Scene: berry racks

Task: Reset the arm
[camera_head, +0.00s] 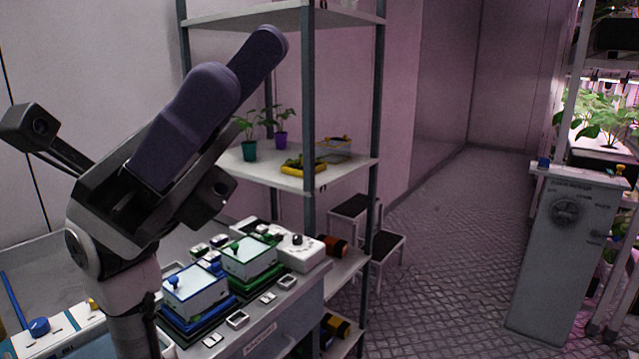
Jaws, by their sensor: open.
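My gripper (246,66) is raised in the left half of the head camera view. Its two dark purple fingers point up and to the right, and they are apart. Nothing shows between them. Two black camera housings stick out on either side of the gripper body. The arm link below comes up from the bottom left, in front of the bench. The gripper is in front of the pale wall and touches nothing that I can see.
A bench (252,336) carries a blue-based box (195,289), a green-based box (250,257) and small parts. Behind it stands a metal shelf rack (308,130) with two potted plants and a yellow tray (303,168). A step stool (386,246) and a grey control stand (562,260) flank open floor.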

